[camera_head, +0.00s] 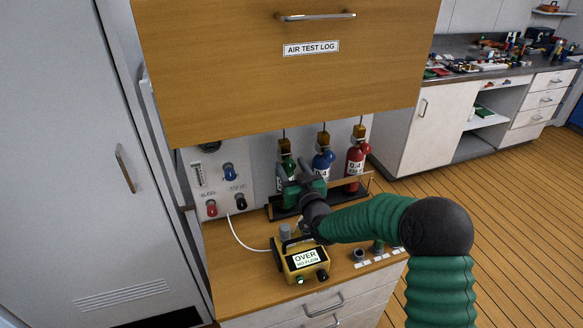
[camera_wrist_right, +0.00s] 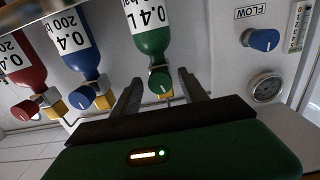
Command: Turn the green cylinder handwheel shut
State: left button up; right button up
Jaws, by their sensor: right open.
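The green cylinder (camera_head: 284,148) stands at the left of a row of three and is partly hidden behind my right gripper (camera_head: 293,168) in the head view. The right wrist view is upside down; there the green cylinder (camera_wrist_right: 150,35) shows its valve end with a round green handwheel (camera_wrist_right: 160,81) bearing a pale mark. My right gripper (camera_wrist_right: 160,88) is open, with one finger on each side of the green handwheel. I cannot tell whether either finger touches it. My left gripper is not in view.
A blue cylinder (camera_head: 323,163) and a red cylinder (camera_head: 356,160) stand beside the green one. A wooden cabinet labelled AIR TEST LOG (camera_head: 290,80) overhangs them. A panel with knobs (camera_head: 215,180) is at left. A yellow meter reading OVER, NO FLOW (camera_head: 301,262) sits on the counter.

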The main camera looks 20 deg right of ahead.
grip_shut()
jog(key=shift+f+m+b, duration=0.15)
jog(key=shift+m+b, duration=0.75)
jog(key=shift+m, duration=0.8)
grip_release()
jog(key=shift+d, duration=0.1)
